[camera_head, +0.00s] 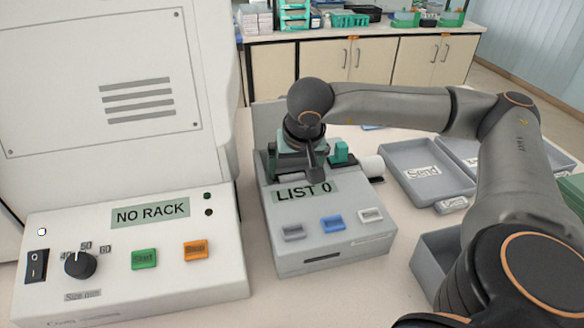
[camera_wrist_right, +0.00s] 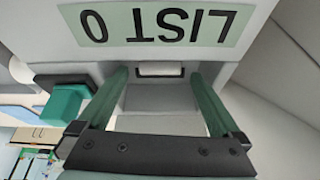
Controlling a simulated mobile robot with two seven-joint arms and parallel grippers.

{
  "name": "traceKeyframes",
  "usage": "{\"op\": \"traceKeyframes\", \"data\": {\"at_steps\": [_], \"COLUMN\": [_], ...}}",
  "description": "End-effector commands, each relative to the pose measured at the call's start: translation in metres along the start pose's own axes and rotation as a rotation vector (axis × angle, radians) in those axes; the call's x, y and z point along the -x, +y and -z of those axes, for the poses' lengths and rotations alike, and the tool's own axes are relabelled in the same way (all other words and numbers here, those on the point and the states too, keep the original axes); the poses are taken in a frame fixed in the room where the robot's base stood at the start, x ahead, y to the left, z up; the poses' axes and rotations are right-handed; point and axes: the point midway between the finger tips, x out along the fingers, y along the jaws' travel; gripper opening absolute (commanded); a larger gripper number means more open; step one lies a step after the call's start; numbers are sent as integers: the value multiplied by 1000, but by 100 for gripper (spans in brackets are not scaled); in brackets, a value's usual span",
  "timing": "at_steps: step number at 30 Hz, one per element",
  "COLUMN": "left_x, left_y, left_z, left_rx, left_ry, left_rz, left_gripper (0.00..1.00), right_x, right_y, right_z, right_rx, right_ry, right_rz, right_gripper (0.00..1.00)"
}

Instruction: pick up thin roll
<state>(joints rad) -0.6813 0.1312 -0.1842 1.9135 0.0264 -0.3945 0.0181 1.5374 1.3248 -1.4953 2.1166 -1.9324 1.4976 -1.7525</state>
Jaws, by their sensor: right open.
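My right gripper (camera_head: 291,170) is over the back of the grey label printer (camera_head: 330,240), behind its "LIST 0" display (camera_head: 305,191). In the right wrist view its two green fingers (camera_wrist_right: 158,78) are apart. A narrow white piece, which may be the thin roll (camera_wrist_right: 160,69), lies in a slot between the fingertips. The fingers do not visibly close on it. In the head view the gripper mostly hides that spot. A thicker white cylinder (camera_head: 370,167) sits at the printer's right side. My left gripper is not in view.
A large white machine (camera_head: 120,220) showing "NO RACK" stands close on the left. Grey trays (camera_head: 412,185) lie to the right, and a grey bin (camera_head: 432,262) is near my right arm.

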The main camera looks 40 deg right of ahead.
Motion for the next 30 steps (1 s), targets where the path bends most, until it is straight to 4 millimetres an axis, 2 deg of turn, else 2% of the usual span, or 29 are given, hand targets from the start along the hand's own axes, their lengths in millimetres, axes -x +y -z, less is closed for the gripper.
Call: {"op": "traceKeyframes", "data": {"at_steps": [1,4,14,30], "left_x": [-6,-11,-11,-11], "left_y": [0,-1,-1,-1], "left_z": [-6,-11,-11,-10], "left_rx": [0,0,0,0], "left_ry": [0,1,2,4], "left_rz": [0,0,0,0], "left_gripper": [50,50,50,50], "right_x": [-12,-24,-27,-26], "right_y": [0,0,0,0], "right_z": [0,0,1,1], "right_rx": [-2,0,1,0], "right_ry": [2,2,1,1], "right_rz": [-1,0,0,0], "right_gripper": [100,100,99,38]}}
